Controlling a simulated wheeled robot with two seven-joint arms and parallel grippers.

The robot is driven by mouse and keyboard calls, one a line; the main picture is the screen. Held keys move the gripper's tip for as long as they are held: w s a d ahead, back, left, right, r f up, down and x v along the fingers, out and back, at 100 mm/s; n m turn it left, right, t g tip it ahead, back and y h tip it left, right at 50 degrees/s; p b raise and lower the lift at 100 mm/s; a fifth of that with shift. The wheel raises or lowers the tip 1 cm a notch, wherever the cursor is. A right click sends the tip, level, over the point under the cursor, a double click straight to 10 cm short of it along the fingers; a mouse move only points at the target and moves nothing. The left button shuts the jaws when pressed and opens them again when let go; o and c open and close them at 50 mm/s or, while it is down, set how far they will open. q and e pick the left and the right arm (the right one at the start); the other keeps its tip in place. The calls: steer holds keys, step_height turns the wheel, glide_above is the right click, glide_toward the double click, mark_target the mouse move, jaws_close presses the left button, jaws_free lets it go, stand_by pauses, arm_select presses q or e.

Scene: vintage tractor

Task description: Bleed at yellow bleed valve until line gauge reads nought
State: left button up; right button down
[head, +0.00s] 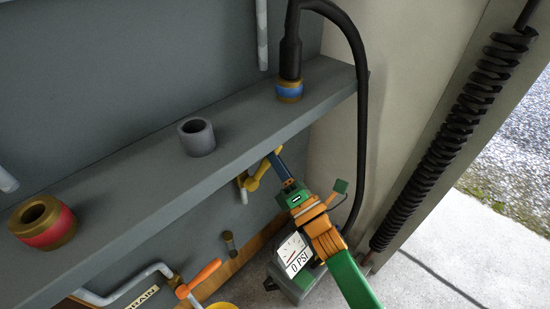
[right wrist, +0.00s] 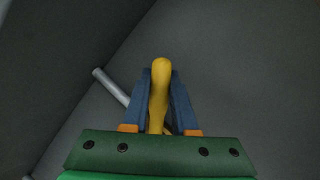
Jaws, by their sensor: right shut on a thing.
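The yellow bleed valve (head: 254,182) is under the front edge of the grey shelf. My right gripper (head: 280,165) reaches up to it. In the right wrist view the yellow handle (right wrist: 159,85) stands between the two blue fingers (right wrist: 160,95), which are shut on it. The line gauge (head: 293,253) has a white face with a needle and reads "0 PSI". It sits just left of my right forearm, which hides part of the unit around it. My left gripper is not in view.
The shelf (head: 240,110) carries a red-banded fitting (head: 43,221), a grey socket (head: 197,137) and a blue-banded fitting (head: 289,91) with a black hose (head: 360,100). An orange-handled drain valve (head: 198,278) is at lower left. A coiled hose (head: 450,135) hangs right; concrete floor is clear.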

mark_target(263, 163)
steer(key=shift+s+a+r+n+y, duration=0.15)
steer(key=shift+n+y, duration=0.25)
steer(key=shift+n, duration=0.4)
steer(key=shift+s+a+r+n+g+y, duration=0.15)
steer(key=shift+n+g+y, duration=0.15)
steer(key=shift+n+y, duration=0.15)
steer(key=shift+s+a+r+n+b, duration=0.15)
steer(key=shift+n+b, duration=0.2)
steer(key=shift+n, duration=0.3)
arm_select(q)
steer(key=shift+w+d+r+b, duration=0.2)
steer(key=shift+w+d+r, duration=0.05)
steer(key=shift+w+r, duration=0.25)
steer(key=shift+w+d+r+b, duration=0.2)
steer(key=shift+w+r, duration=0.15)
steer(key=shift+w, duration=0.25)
arm_select(e)
steer(key=shift+s+a+r+n+g+y, duration=0.25)
steer(key=shift+n+g+y, duration=0.25)
steer(key=shift+n, duration=0.4)
steer(key=shift+s+a+r+n+g+y, duration=0.25)
steer(key=shift+n+y, duration=0.3)
steer(key=shift+n, duration=0.35)
steer(key=c, duration=0.7)
jaws_free()
steer(key=shift+r, duration=0.1)
